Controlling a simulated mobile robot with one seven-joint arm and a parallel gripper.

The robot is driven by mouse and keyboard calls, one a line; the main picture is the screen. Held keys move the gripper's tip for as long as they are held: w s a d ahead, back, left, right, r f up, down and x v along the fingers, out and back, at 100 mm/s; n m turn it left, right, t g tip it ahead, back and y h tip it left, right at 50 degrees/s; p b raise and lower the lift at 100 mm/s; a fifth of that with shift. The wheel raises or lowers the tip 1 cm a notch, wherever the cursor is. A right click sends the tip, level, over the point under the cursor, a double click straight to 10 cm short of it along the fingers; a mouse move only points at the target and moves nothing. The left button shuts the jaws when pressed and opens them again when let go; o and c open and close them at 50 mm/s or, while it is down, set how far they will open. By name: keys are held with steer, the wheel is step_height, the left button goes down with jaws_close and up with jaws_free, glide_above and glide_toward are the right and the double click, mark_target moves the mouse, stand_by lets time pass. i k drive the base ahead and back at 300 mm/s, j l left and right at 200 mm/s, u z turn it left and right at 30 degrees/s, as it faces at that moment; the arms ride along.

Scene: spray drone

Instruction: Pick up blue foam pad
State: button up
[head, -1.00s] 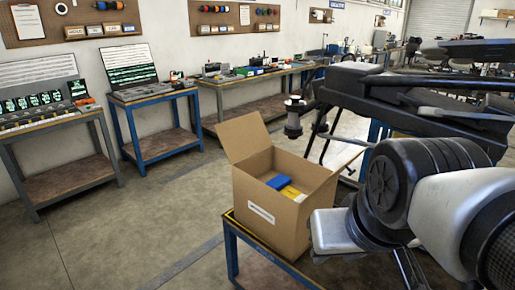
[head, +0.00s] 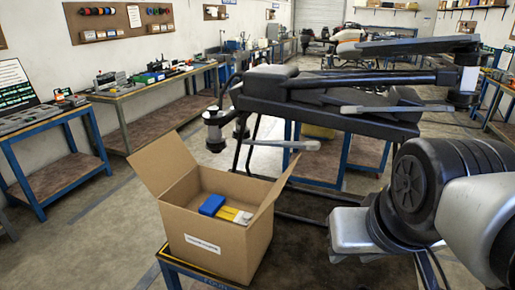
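The blue foam pad (head: 212,204) shows as a small blue block inside an open cardboard box (head: 203,246). It lies next to a yellow and white item (head: 236,215) at its right, and the two look close together or touching. The lower part of the pad is hidden in the box. My arm fills the right edge of the head view, to the right of the box and apart from it. I cannot make out any gripper fingers.
The box stands on a blue-framed table, flaps raised. A large dark drone (head: 330,95) with arms and rotors is just behind and right of it. Workbenches with tools (head: 155,82) line the left wall. Open floor (head: 110,215) lies left of the box.

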mark_target(214, 203)
steer(key=i+j+z, duration=0.15)
steer(key=j, duration=0.2)
steer(key=j+z, duration=0.2)
steer(key=j, duration=0.15)
steer(key=i+j+z, duration=0.15)
steer(key=j, duration=0.2)
steer(key=i+j, duration=0.1)
steer(key=j, duration=0.4)
steer(key=i+j, duration=0.1)
steer(key=j, duration=0.4)
steer(key=i+j+z, duration=0.1)
steer(key=j, duration=0.85)
steer(key=i, duration=0.05)
